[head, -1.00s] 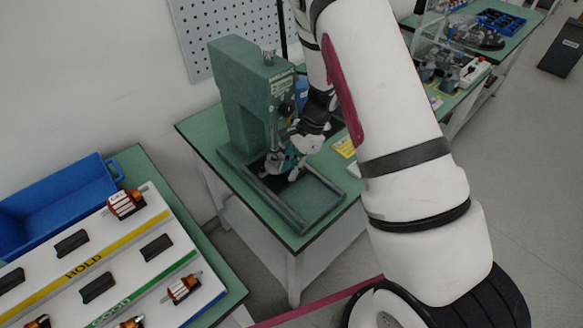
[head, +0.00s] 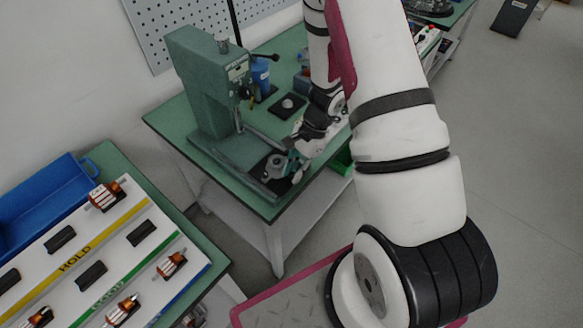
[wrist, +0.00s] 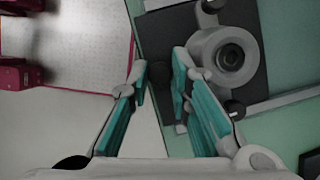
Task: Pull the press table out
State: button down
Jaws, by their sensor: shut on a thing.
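The press table is a dark square plate (head: 261,171) with a grey round fixture (head: 275,164) on it. It sits near the front end of the green rail frame (head: 232,181) of the press (head: 205,90), clear of the press head. In the wrist view the plate (wrist: 165,35) and the fixture (wrist: 228,55) lie at the upper right. My gripper (head: 294,170) is at the plate's right front side, shut on the press table. Its teal-padded fingers show in the wrist view (wrist: 158,74); the exact contact is hard to see.
A blue bottle (head: 261,75) and a black pad with a disc (head: 288,106) stand behind on the green bench. A green bin (head: 341,161) is right of my gripper. A board with several orange stators (head: 171,264) and a blue bin (head: 45,205) are at left. Floor is open at right.

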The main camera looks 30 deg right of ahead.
jog(key=shift+s+d, duration=0.15)
jog(key=shift+s, duration=0.15)
jog(key=c, duration=1.7)
grip_release()
jog(key=shift+w+r, duration=0.1)
jog(key=shift+d+r, duration=0.1)
jog(key=shift+r, duration=0.15)
jog(key=v, duration=1.1)
jog(key=shift+r, duration=0.15)
